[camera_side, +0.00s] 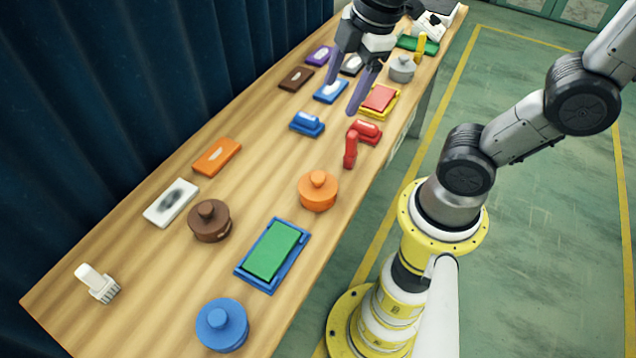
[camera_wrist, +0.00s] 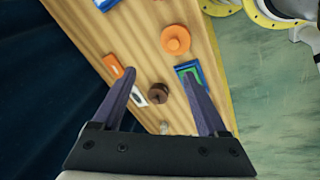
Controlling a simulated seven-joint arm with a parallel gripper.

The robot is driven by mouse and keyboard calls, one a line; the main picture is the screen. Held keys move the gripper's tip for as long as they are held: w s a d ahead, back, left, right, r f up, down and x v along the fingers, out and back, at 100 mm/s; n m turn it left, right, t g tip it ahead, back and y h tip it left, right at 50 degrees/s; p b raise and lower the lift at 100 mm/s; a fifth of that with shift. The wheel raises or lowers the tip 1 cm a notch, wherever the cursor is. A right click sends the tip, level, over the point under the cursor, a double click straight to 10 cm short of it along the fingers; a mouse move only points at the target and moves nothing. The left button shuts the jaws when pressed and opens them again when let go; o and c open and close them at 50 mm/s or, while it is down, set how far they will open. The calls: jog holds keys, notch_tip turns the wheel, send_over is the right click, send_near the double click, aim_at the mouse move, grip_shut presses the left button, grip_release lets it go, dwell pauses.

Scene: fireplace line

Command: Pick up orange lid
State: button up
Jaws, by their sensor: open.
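The orange lid (camera_side: 318,190) is a round disc with a knob on top. It sits knob up on the wooden table near the edge on my arm's side. In the wrist view the orange lid (camera_wrist: 176,40) is above the gap between my fingers, a little to the right. My gripper (camera_side: 343,98) is open and empty, with its two purple fingers pointing down over the far half of the table. It is well apart from the orange lid. The open fingers also frame the bottom of the wrist view (camera_wrist: 158,75).
A brown lid (camera_side: 209,221), a blue lid (camera_side: 222,325) and a green block on a blue tray (camera_side: 272,250) stand nearer the camera. A flat orange block (camera_side: 217,156) lies to the left. A red piece (camera_side: 351,150) is just beyond the orange lid. Bare wood surrounds the lid.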

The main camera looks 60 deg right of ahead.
jog(key=w+a+f+n+g, duration=0.2)
jog(key=w+f+n+g, duration=0.15)
jog(key=f, duration=0.25)
send_over(318, 176)
jog(key=f, duration=0.9)
jog(key=shift+w+d, duration=0.2)
jog(key=shift+s+a+f, duration=0.1)
jog(key=shift+a+f, duration=0.05)
jog(key=shift+f, duration=1.2)
jog(key=shift+s+a+f, duration=0.1)
jog(key=shift+f, duration=1.2)
jog(key=shift+c, duration=0.3)
grip_shut()
